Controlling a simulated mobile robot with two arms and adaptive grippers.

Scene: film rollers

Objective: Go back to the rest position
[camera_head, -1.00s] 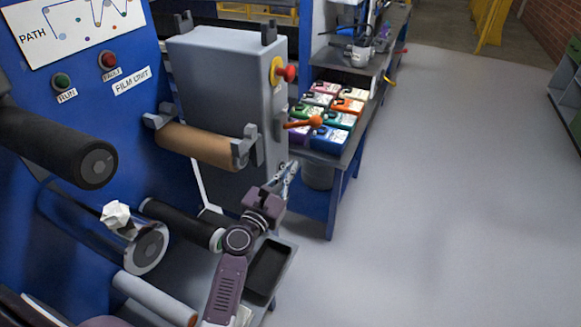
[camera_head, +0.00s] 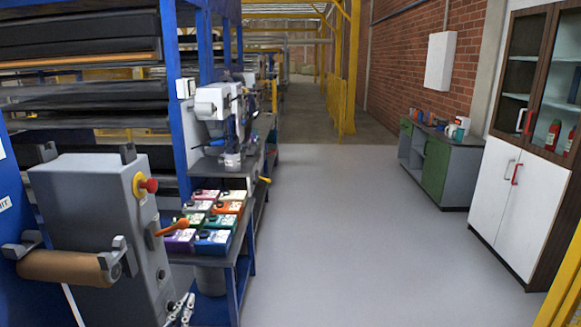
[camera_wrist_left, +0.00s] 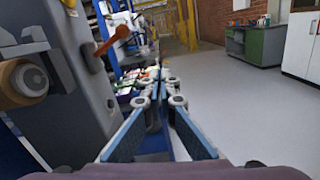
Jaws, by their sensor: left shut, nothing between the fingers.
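My left gripper (camera_head: 182,306) shows only by its fingers at the bottom edge of the head view, in front of the grey machine box. In the left wrist view my left gripper (camera_wrist_left: 161,80) points forward, its fingers closed together with nothing between them. It is clear of the grey machine box (camera_head: 100,225), which stands to its left, and touches nothing that I can see. My right gripper is in neither view.
An orange-handled lever (camera_head: 172,227) sticks out from the box. Coloured boxes (camera_head: 205,222) lie on a blue-legged bench. The grey floor (camera_head: 340,240) is open; a white cabinet (camera_head: 505,205) stands right.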

